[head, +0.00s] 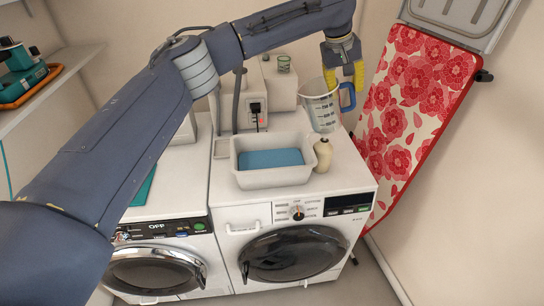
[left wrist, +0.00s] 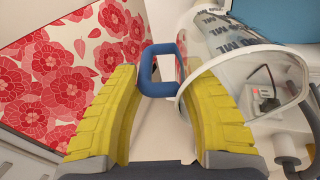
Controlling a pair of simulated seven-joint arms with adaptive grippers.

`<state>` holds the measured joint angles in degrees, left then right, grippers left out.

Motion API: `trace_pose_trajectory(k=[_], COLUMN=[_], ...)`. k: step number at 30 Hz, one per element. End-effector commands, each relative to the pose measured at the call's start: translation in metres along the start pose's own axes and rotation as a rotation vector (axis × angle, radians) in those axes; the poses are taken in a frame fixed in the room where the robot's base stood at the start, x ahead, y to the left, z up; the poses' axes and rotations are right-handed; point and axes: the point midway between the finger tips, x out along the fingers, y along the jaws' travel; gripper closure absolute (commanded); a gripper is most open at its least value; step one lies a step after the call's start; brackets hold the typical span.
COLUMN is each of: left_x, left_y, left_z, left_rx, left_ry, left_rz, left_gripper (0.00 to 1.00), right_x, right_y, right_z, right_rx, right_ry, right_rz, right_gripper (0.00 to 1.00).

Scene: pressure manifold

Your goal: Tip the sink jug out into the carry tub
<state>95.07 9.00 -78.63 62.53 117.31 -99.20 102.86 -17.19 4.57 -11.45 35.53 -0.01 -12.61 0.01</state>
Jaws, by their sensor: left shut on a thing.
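The clear measuring jug (head: 321,108) with dark markings and a blue handle (head: 348,97) is over the back right of the right washing machine. It looks close to upright, with a slight lean. I cannot tell whether its base touches the machine top. My left gripper (head: 346,80) reaches down from above, its yellow fingers shut on the blue handle. The left wrist view shows the handle (left wrist: 146,72) between the fingers and the jug's rim (left wrist: 245,48) beside them. The pale tub (head: 262,180) sits left of the jug, with blue inside. My right gripper is out of view.
A small cream bottle (head: 322,156) stands between tub and front right corner. Behind the tub are a pale box with a socket (head: 256,108) and a green-patterned cup (head: 284,64). A floral ironing board (head: 420,115) leans at the right.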

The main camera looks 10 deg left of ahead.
Motion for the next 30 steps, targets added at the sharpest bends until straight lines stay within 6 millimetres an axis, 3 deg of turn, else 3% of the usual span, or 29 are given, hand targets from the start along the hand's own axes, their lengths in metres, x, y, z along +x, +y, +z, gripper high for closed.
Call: trace_pose_trajectory(k=[18,30], left_x=[0.030,0.035], left_y=[0.016,0.018], left_z=[0.006,0.007], left_rx=[0.037,0.046], left_ry=[0.000,-0.001], left_rz=[-0.241,-0.296], left_gripper=[1.00,1.00], right_x=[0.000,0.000], right_y=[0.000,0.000], right_z=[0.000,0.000], right_rx=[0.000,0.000], right_ry=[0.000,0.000], right_rz=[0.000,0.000], right_gripper=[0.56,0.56])
